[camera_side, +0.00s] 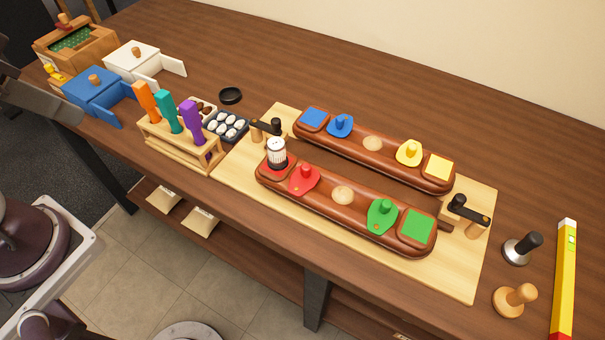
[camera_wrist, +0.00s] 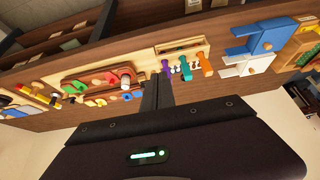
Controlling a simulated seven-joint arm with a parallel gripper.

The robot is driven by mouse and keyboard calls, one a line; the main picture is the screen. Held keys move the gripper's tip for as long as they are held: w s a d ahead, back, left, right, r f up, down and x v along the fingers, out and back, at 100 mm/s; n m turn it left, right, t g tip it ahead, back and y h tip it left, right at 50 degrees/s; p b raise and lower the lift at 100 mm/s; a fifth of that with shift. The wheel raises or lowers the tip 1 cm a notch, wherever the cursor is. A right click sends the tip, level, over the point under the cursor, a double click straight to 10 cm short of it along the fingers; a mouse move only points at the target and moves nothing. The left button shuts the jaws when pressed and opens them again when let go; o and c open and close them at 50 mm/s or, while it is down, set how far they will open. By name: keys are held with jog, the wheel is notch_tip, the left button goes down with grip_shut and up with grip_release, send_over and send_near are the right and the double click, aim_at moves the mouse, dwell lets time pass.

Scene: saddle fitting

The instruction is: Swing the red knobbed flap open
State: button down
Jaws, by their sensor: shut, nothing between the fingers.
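The red knobbed flap (camera_side: 305,179) is a rounded red plate with an upright knob, lying on the front brown saddle block (camera_side: 322,205). The flap also shows small in the wrist view (camera_wrist: 112,78). My gripper (camera_wrist: 157,77) shows in the wrist view with its dark fingers together and empty. It is well away from the flap. I cannot clearly make out its fingertips in the side view.
The front block also carries a green flap (camera_side: 382,214). The rear block (camera_side: 374,150) has blue and yellow flaps. A wooden rack (camera_side: 183,152) with orange, teal and purple handles stands left. A tamper (camera_side: 522,248) and a yellow level (camera_side: 565,280) lie right. The back-right table is clear.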

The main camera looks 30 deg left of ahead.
jog(key=c, duration=2.1)
grip_release()
jog(key=o, duration=0.7)
jog(key=w, duration=0.1)
jog(key=w+d+r+n, duration=0.1)
jog(key=w, duration=0.1)
jog(key=shift+d+r+g+h, duration=0.2)
jog(key=shift+g+h, duration=0.1)
jog(key=shift+g, duration=0.1)
jog(key=shift+o, duration=0.3)
jog(key=shift+n+g, duration=0.6)
jog(key=shift+n, duration=0.1)
jog(key=w, duration=0.1)
jog(key=w+d, duration=0.1)
jog(key=w, duration=0.1)
jog(key=w+d, duration=0.1)
jog(key=shift+w+d+r, duration=0.25)
jog(key=shift+w+r, duration=0.05)
jog(key=n+g, duration=0.4)
jog(key=n, duration=0.2)
send_over(306, 166)
notch_tip(306, 166, down, 14)
jog(key=shift+s+f, duration=0.1)
jog(key=shift+n, duration=0.3)
notch_tip(306, 166, down, 7)
jog(key=shift+f, duration=0.1)
grip_shut()
